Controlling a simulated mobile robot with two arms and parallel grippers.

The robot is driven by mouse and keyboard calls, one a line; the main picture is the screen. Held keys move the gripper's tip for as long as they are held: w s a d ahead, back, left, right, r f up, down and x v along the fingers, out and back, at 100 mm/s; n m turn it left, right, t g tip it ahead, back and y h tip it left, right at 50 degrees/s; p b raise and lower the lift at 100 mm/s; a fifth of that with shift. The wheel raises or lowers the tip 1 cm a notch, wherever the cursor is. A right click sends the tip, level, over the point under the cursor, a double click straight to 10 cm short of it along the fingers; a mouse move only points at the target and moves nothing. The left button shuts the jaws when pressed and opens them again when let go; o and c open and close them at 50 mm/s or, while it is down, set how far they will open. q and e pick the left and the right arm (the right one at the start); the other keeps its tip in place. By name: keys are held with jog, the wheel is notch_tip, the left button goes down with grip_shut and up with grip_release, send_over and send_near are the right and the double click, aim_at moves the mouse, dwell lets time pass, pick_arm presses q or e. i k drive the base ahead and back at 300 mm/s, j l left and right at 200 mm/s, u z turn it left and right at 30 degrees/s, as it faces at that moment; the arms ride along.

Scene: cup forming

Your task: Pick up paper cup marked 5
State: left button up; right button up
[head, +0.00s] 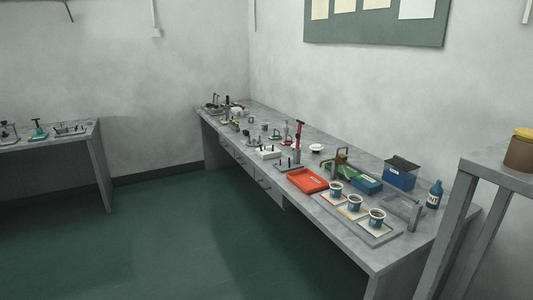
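Each has dark contents and a pale label or marking. The markings are too small to read, so I cannot tell which cup is marked 5. Neither of my grippers shows in the head view.
On the long workbench (345,236) are a red tray (307,180), a blue box (400,175), a blue bottle (434,195) and several small tools. A grey stand (490,171) holds a brown jar (520,153) at right. The green floor (190,240) is clear.

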aim_at(264, 125)
jog(key=i+j+u, duration=0.3)
jog(key=i, duration=0.25)
jog(key=i+j+u, duration=0.3)
jog(key=i, duration=0.3)
jog(key=i+u, duration=0.3)
jog(key=i, duration=0.25)
jog(key=i+z, duration=0.1)
jog(key=i, duration=0.6)
jog(key=i+j+z, duration=0.1)
jog(key=i, duration=0.6)
jog(key=i+j+z, duration=0.1)
jog(key=i, duration=0.6)
